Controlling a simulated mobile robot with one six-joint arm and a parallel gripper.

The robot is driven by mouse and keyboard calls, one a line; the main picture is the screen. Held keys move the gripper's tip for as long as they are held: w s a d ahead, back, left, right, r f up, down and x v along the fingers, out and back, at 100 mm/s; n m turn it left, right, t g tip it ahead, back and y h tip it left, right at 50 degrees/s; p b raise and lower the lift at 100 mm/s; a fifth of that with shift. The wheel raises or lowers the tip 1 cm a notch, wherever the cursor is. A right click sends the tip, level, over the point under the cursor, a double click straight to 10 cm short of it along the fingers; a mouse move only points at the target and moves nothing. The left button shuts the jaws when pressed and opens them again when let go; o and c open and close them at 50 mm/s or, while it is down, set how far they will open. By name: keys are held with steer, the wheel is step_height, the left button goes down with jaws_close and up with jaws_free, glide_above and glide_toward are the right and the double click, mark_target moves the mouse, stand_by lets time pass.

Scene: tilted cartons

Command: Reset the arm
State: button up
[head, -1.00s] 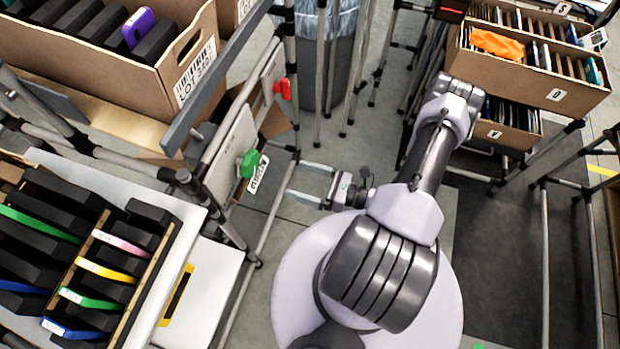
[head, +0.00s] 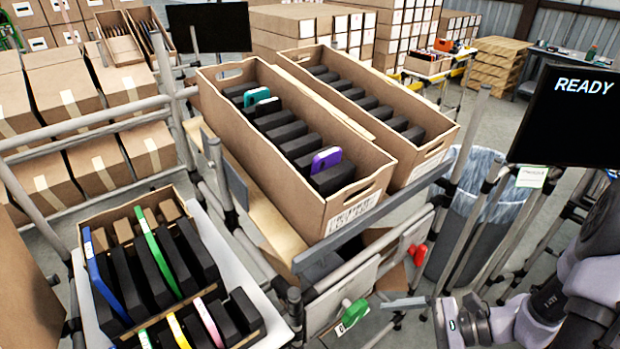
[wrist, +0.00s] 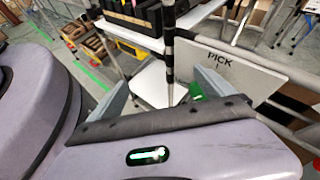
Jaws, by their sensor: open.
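My gripper (wrist: 164,75) is open, its two pale fingers spread wide with nothing between them in the wrist view. In the head view my gripper (head: 400,322) is at the lower right, beside the rack's front and low in the picture. One finger shows there; the other is cut off or hard to make out. My arm (head: 590,290) enters from the right edge, mostly out of frame. The wrist view also shows a white PICK panel (wrist: 225,65) past the right finger, and a green piece near that finger.
Two long cartons of dark items (head: 345,208) (head: 440,140) stand tilted on the rack. Red (head: 418,254) and green (head: 354,313) knobs are close to my gripper. A tray (head: 95,225) stands lower left. A lined bin (head: 470,210) and READY screen (head: 575,115) are at right.

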steer(key=s+a+r+n+t+h, duration=0.1)
steer(key=s+a+r+n+h, duration=0.1)
steer(key=r+n, duration=0.3)
steer(key=s+a+r+n+t+h+b, duration=0.1)
steer(key=a+r+n+h, duration=0.3)
steer(key=r, duration=0.4)
steer(key=s+a+r+n+h, duration=0.3)
steer(key=s+r+n+h, duration=0.1)
steer(key=r+n, duration=0.1)
steer(key=shift+r+n+t+h, duration=0.3)
steer(key=shift+r+t, duration=0.1)
steer(key=shift+r, duration=0.4)
